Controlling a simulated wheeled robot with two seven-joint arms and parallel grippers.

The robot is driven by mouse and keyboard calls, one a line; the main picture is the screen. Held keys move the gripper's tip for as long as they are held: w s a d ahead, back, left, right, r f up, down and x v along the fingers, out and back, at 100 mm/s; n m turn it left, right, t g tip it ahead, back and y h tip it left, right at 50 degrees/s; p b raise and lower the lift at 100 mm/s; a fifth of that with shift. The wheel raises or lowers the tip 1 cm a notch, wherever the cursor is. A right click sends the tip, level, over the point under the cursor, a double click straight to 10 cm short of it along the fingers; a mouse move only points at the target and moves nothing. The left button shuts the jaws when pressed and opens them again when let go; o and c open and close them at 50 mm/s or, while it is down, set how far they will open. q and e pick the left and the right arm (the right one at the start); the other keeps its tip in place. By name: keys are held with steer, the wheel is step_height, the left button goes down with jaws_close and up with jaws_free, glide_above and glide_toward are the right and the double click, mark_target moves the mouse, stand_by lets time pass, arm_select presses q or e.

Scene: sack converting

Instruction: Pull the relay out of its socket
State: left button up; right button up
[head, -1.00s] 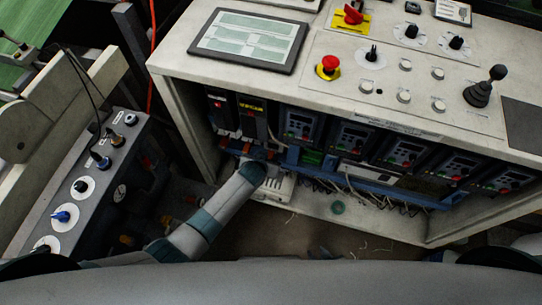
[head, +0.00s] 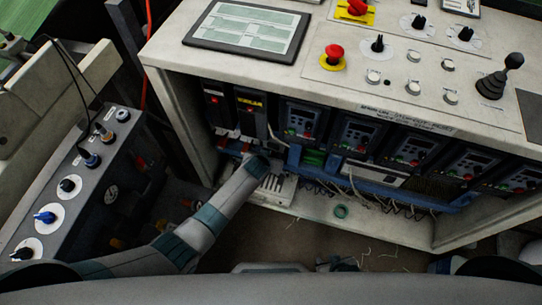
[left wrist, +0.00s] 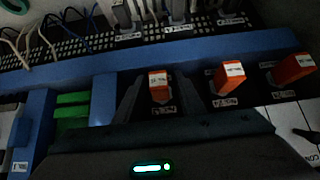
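Three orange relays with white labels stand in a row in dark sockets in the left wrist view: a left one (left wrist: 158,87), a middle one (left wrist: 228,78) and a right one (left wrist: 292,69). My left gripper (left wrist: 160,92) has its two dark fingers apart, one on each side of the left relay, with gaps visible beside it. That relay sits upright in its socket (left wrist: 162,111). In the head view my left gripper (head: 262,160) reaches into the cabinet's lower left, its fingers too small to make out. I cannot make out my right gripper.
The cabinet (head: 175,110) holds several drive modules (head: 358,135) above a blue rail with loose wires. Green terminal blocks (left wrist: 72,110) sit left of the relays. A blue duct (left wrist: 215,50) runs behind them. A control box (head: 75,190) stands at the left.

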stand_by(0.5)
arm_select(q)
jaws_close()
steer(key=shift+s+p, duration=0.25)
steer(key=shift+p, duration=0.05)
steer(key=shift+s+a, duration=0.15)
steer(key=shift+s, duration=0.1)
steer(key=shift+s+a+p, duration=0.3)
steer(key=shift+s+p, duration=0.35)
steer(key=shift+s, duration=0.25)
steer(key=shift+s+a+p, duration=0.3)
steer(key=shift+s+p, duration=0.35)
steer(key=shift+s, duration=0.2)
